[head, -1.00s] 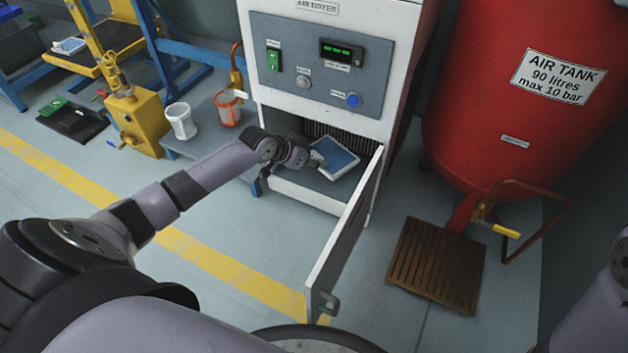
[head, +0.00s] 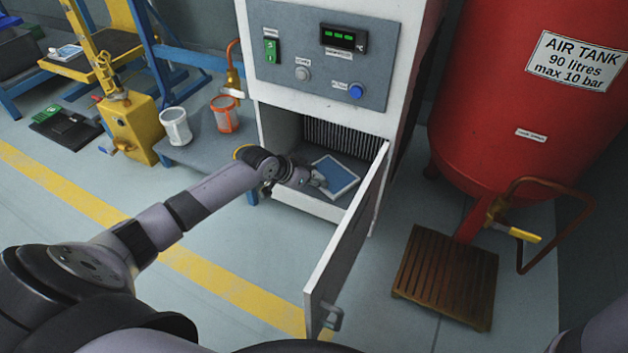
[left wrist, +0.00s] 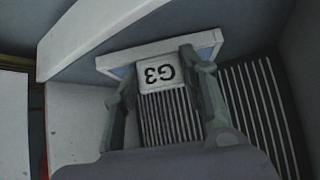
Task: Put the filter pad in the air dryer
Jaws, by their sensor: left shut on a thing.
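The filter pad (head: 338,173), blue with a white frame, is inside the open lower compartment of the white air dryer (head: 420,25). My left gripper (head: 314,180) reaches in from the left and is shut on the pad's tab. In the left wrist view, the tab marked G3 (left wrist: 160,73) sits between the two fingers of the left gripper (left wrist: 162,68). The ribbed grille (head: 342,136) shows at the back of the compartment. I cannot tell whether the pad touches the compartment floor. My right gripper is not in view.
The dryer's door (head: 345,245) stands open toward me, right of my left arm. A red air tank (head: 520,130) and a wooden slatted stand (head: 445,275) are at the right.

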